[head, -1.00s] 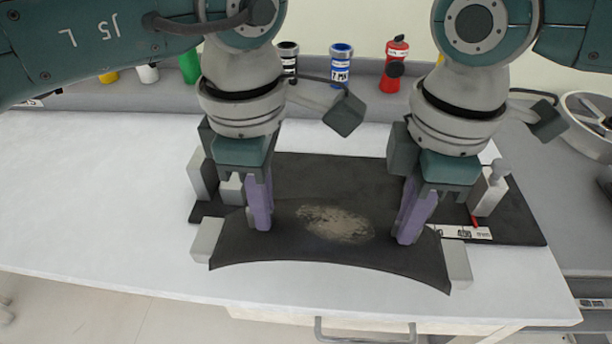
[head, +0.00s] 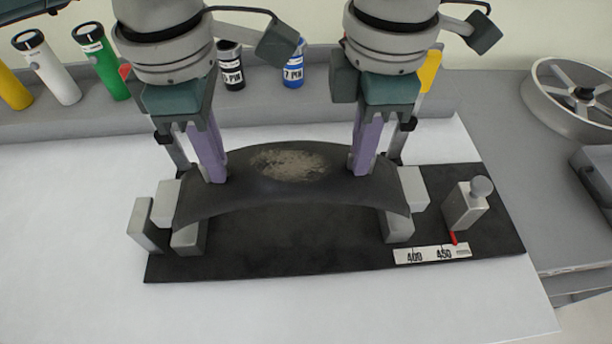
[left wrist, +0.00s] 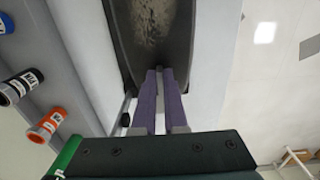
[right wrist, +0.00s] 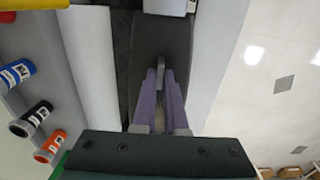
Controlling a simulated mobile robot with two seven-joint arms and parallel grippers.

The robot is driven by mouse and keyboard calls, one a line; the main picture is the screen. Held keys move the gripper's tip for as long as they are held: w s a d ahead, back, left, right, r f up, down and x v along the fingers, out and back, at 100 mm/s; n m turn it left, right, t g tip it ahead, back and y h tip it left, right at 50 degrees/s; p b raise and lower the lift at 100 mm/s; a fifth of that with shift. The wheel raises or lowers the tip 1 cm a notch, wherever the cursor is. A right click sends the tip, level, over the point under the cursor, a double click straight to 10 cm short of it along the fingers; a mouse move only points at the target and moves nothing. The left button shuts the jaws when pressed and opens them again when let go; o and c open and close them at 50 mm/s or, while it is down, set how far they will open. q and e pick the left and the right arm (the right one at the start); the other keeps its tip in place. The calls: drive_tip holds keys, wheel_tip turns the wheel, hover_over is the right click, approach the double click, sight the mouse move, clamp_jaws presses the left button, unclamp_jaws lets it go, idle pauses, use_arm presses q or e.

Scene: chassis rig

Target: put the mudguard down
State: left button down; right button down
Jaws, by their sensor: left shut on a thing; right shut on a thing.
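The mudguard (head: 265,188) is a dark arched panel with a pale dirt patch on top and a grey block at each end. My left gripper (head: 214,180) is shut on its far edge, left of the patch. My right gripper (head: 361,172) is shut on the same edge, right of the patch. The panel spans the black rig plate (head: 290,258), its ends over two grey support blocks, left (head: 188,239) and right (head: 398,229). I cannot tell whether it touches them. The mudguard also shows between the fingers in the left wrist view (left wrist: 150,35) and right wrist view (right wrist: 160,40).
An outer grey block (head: 144,226) stands at the plate's left. A grey stop with a knob (head: 465,205) and red pointer stands at right, by a scale label (head: 432,254). Bottles line the back ledge. A wheel (head: 575,95) lies at far right. White table is clear at left.

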use_arm(q)
drive_tip(key=shift+w, duration=0.25)
use_arm(e)
drive_tip(key=shift+w, duration=0.25)
use_arm(q)
drive_tip(key=shift+s+f, duration=0.1)
drive_tip(key=shift+s, duration=0.15)
use_arm(e)
drive_tip(key=shift+s+f, duration=0.1)
drive_tip(key=shift+s, duration=0.15)
use_arm(q)
drive_tip(key=shift+f, duration=0.1)
use_arm(e)
drive_tip(key=shift+f, duration=0.1)
